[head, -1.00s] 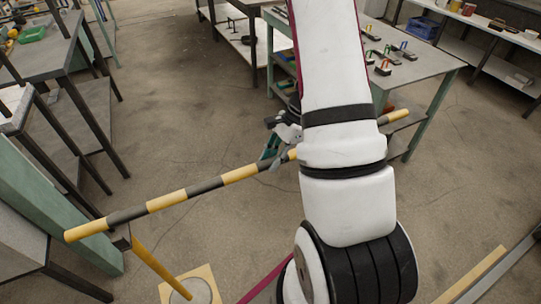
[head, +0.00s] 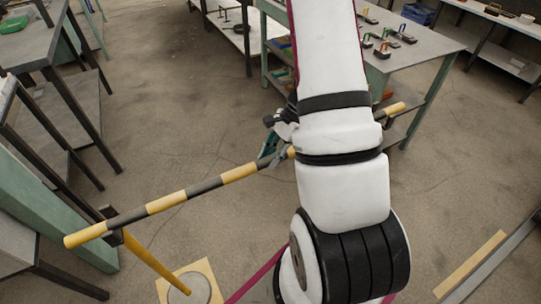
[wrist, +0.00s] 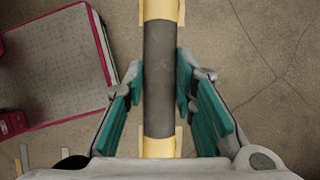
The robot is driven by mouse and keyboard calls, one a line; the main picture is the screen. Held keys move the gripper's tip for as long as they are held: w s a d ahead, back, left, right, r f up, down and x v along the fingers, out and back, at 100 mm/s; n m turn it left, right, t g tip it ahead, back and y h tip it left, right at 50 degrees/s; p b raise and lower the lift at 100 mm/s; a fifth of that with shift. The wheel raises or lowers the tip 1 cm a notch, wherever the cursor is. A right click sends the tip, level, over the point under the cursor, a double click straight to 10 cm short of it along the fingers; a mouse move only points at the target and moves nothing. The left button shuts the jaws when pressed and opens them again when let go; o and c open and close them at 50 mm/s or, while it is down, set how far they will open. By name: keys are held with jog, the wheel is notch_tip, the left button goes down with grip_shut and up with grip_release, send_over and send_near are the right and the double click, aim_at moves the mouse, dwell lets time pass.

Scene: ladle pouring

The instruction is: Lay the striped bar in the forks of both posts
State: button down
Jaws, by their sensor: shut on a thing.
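The striped bar (head: 185,196), yellow and dark grey, slants across the head view from low left to upper right, its middle hidden behind my arm. My gripper (head: 279,150) is shut on it near its middle. In the wrist view the teal pads of my gripper (wrist: 160,88) flank a dark grey band of the bar (wrist: 159,65). One yellow post (head: 150,258) leans in the picture at lower left; its dark fork overlaps the bar near the bar's left end. I cannot tell whether the bar rests in it. I cannot make out a second post.
The post's base is a tan plate (head: 206,270) on the floor. A green-framed table (head: 425,50) with small items stands beyond the bar's right end. Grey tables (head: 30,47) stand at left. A tan strip (head: 470,264) lies at lower right. The middle floor is open.

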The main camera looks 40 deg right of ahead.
jog(key=shift+s+f, duration=0.1)
jog(key=shift+f, duration=0.05)
jog(key=c, duration=1.2)
grip_release()
jog(key=shift+c, duration=0.2)
jog(key=v, duration=1.2)
